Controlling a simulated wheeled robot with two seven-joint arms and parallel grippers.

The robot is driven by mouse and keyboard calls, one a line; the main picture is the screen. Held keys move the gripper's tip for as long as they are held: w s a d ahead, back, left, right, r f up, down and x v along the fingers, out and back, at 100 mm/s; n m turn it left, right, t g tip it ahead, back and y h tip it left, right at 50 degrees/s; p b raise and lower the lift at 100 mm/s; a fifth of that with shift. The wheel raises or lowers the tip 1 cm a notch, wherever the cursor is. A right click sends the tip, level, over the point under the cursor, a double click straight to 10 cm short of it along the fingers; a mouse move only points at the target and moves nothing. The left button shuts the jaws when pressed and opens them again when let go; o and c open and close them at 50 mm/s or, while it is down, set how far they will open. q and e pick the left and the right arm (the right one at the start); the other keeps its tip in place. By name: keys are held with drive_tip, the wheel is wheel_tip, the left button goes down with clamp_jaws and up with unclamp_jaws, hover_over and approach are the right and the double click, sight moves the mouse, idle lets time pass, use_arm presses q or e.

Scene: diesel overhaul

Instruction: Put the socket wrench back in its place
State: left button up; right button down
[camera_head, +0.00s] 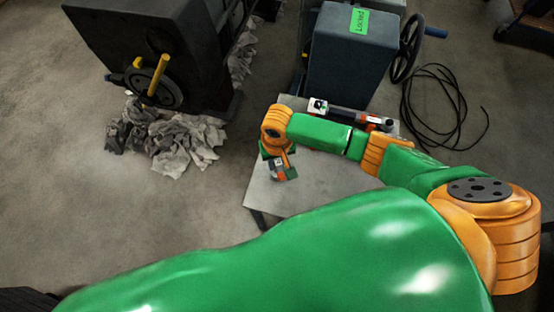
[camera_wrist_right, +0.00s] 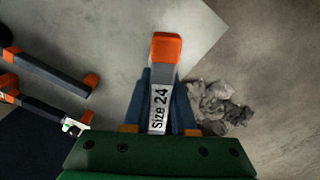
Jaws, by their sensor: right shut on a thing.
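The socket wrench (camera_wrist_right: 160,95) is a grey bar labelled "Size 24" with an orange end. My right gripper (camera_wrist_right: 161,105) is shut on it, with a dark blue finger on each side of the bar. In the head view the wrench (camera_head: 284,172) shows small under my right gripper (camera_head: 279,159), over the left part of the grey table (camera_head: 314,190). I cannot tell how far above the tabletop it is. My left gripper is not in view.
Other tools with orange ends (camera_head: 346,114) lie at the table's back; two show at left in the wrist view (camera_wrist_right: 50,72). Crumpled rags (camera_head: 175,142) lie on the floor beside a dark machine (camera_head: 150,40). A blue-grey box (camera_head: 348,60) stands behind, black cable (camera_head: 440,110) at right.

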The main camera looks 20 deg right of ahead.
drive_tip(key=shift+f, duration=0.1)
drive_tip(key=shift+f+b, duration=0.8)
drive_tip(key=shift+f, duration=0.35)
drive_tip(key=shift+c, duration=0.5)
unclamp_jaws()
drive_tip(key=shift+r, duration=0.1)
drive_tip(key=shift+r, duration=0.1)
wheel_tip(320, 180, up, 9)
drive_tip(key=p, duration=1)
drive_tip(key=shift+p, duration=0.35)
